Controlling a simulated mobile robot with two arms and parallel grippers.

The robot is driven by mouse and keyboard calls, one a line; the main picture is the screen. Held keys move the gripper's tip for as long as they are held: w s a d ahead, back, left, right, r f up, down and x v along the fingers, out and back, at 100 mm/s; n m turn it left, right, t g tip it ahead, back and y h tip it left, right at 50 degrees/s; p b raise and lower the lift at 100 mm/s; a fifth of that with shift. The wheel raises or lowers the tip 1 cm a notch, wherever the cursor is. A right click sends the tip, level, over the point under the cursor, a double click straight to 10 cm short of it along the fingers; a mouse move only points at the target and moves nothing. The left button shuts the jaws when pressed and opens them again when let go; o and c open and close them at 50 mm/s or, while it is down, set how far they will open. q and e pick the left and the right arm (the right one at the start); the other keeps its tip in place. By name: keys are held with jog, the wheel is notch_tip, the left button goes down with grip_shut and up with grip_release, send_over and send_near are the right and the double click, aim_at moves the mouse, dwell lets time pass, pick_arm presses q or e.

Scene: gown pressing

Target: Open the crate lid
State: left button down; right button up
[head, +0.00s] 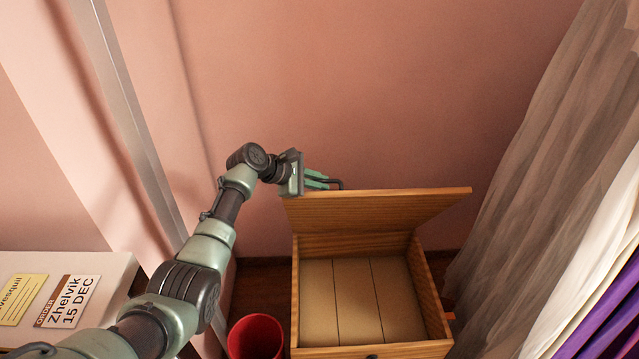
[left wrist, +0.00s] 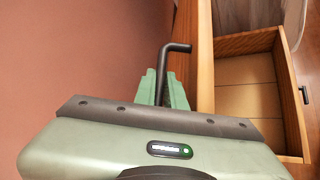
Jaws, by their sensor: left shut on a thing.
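The wooden crate (head: 433,300) stands on the floor, and its inside looks empty, with a planked bottom. Its lid (head: 390,205) is raised, hinged at the back, and stands tilted up above the opening. In the left wrist view the lid (left wrist: 205,80) stands just right of the fingers. A dark bent handle (head: 338,183) is at the lid's upper left end. My left gripper (head: 318,181) is shut on this handle, which also shows between the fingers in the left wrist view (left wrist: 164,65). My right gripper is not in view.
A red bin (head: 256,338) stands left of the crate. A white-topped table (head: 60,264) with a yellow card and an order card is at the far left. Grey and purple cloth (head: 550,150) hangs at the right. A pink wall rises behind the crate.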

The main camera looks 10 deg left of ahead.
pick_arm(q)
jog(key=shift+r, duration=0.15)
jog(key=c, duration=1.8)
grip_release()
jog(key=shift+o, duration=0.2)
jog(key=b+v, duration=0.1)
jog(key=v, duration=0.6)
jog(key=shift+s+a+r, duration=0.15)
jog(key=shift+s+a, duration=0.05)
jog(key=shift+a, duration=0.05)
